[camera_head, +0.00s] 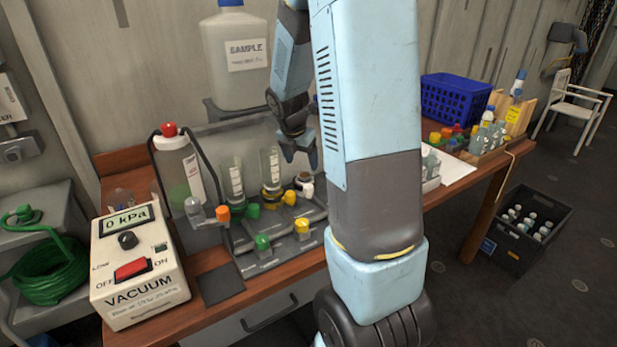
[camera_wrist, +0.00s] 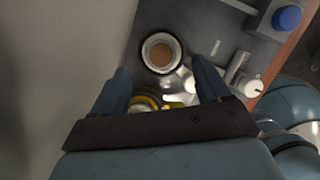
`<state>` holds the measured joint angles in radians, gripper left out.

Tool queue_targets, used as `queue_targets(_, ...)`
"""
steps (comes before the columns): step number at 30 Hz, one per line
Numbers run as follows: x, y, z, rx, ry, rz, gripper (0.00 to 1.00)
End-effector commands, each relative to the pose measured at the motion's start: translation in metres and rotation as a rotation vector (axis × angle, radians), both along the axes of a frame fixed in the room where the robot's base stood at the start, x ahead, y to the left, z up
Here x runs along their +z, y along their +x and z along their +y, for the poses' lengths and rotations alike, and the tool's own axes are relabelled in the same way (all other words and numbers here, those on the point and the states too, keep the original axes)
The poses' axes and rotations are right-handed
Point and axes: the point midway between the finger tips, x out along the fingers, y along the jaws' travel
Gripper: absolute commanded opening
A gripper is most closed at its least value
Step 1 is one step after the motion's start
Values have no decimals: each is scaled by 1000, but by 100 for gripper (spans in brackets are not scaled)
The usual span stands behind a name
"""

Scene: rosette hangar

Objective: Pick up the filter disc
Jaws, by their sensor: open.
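In the wrist view a tan round face (camera_wrist: 160,54), which looks like the filter disc, lies inside a pale ring on a dark round holder. I cannot tell the disc from the holder's own inside for sure. The holder (camera_head: 305,181) shows in the head view at the back right of the vacuum manifold, just below my gripper. My gripper (camera_wrist: 160,70) is open and empty, with the ringed opening ahead of and between its two fingers. In the head view my gripper (camera_head: 300,150) points down above the manifold, partly covered by my arm.
Two clear funnels (camera_head: 270,168) with yellow and green bases stand left of the holder. A blue basket (camera_head: 455,100) stands right.

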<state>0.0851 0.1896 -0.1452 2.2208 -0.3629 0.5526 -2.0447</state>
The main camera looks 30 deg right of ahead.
Motion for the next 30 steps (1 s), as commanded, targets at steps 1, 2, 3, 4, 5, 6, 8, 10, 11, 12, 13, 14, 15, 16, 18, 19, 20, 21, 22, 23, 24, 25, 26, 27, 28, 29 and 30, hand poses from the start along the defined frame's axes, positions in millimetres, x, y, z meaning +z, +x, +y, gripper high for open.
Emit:
queue_targets(1,-2,0,0,0,0,1,76)
queue_targets(2,-3,0,-1,0,0,1,76)
queue_targets(3,-7,0,-1,0,0,1,76)
queue_targets(4,-9,1,-1,1,0,2,76)
queue_targets(5,-13,1,-2,1,0,2,76)
queue_targets(6,-19,1,-3,0,0,4,76)
queue_targets(8,-28,2,-4,-1,0,2,76)
queue_targets(10,-37,3,-6,0,0,2,76)
queue_targets(11,-39,4,-7,0,0,1,76)
queue_targets(12,-43,4,-8,-2,0,2,76)
queue_targets(13,-45,5,-9,-2,0,2,76)
queue_targets(14,-47,5,-9,-1,0,1,76)
queue_targets(15,-50,6,-10,-1,0,1,76)
queue_targets(16,-50,6,-10,-1,0,0,76)
queue_targets(18,-52,6,-11,-1,0,0,76)
queue_targets(19,-52,6,-11,-1,0,0,76)
queue_targets(20,-52,6,-11,-1,0,0,76)
queue_targets(21,-51,6,-11,-1,0,0,76)
queue_targets(22,-51,6,-11,-1,0,0,76)
queue_targets(23,-51,6,-11,-1,0,0,76)
queue_targets(24,-51,6,-11,-1,0,0,76)
queue_targets(25,-51,6,-11,-1,0,0,73)
queue_targets(26,-51,6,-11,-1,0,0,70)
queue_targets(27,-51,6,-11,-2,0,-1,66)
queue_targets(28,-51,6,-11,-2,0,-1,63)
queue_targets(29,-51,6,-11,-2,0,-1,60)
queue_targets(30,-51,6,-11,-2,0,-1,56)
